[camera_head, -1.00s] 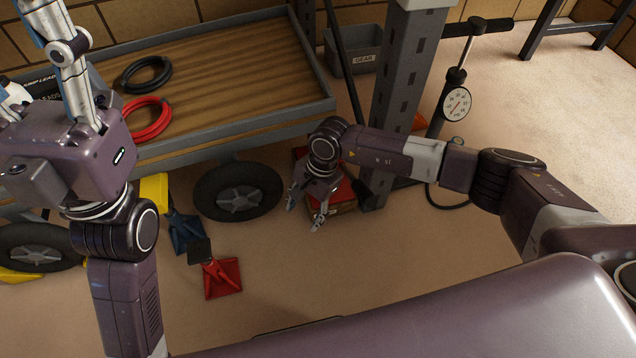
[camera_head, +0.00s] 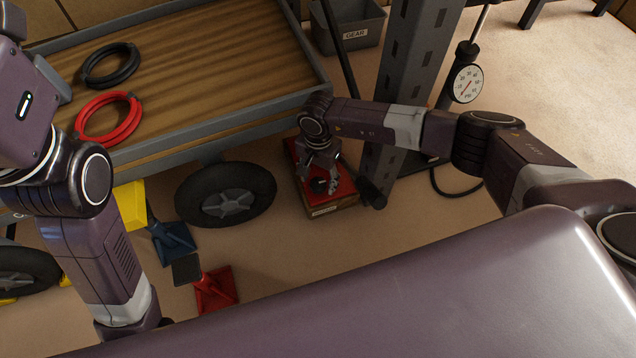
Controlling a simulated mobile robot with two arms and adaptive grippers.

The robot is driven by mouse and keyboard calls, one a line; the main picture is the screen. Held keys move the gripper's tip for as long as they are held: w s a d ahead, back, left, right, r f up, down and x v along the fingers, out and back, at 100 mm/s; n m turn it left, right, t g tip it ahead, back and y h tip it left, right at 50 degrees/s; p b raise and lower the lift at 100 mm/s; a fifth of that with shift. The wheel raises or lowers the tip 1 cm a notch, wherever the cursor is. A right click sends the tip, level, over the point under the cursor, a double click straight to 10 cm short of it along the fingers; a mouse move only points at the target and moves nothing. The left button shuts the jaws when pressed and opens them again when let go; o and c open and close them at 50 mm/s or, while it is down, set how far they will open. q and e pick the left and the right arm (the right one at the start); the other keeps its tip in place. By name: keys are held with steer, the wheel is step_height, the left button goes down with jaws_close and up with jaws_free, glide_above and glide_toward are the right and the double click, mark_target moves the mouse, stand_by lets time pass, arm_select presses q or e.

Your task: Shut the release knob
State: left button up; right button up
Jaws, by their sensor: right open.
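A low box-shaped unit with a red top (camera_head: 343,183) and a labelled brown side stands on the floor, right of the cart wheel. A small dark round part (camera_head: 319,185), which may be the release knob, shows on its red top. My right gripper (camera_head: 323,183) points down over the red top with its fingers apart around or just above this dark part. I cannot tell whether they touch it. The gripper and wrist hide part of the top. My left arm is at the left edge; its fingers are out of view.
A cart (camera_head: 210,70) with a black coil (camera_head: 111,66) and red coil (camera_head: 109,119) stands at left. A grey post (camera_head: 415,60) and dark pole (camera_head: 343,75) stand close to the red unit. Blue (camera_head: 175,240) and red (camera_head: 216,290) floor pieces lie in front.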

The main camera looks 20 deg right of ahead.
steer(key=shift+f, duration=0.4)
steer(key=shift+c, duration=0.6)
steer(key=c, duration=1)
steer(key=shift+c, duration=0.2)
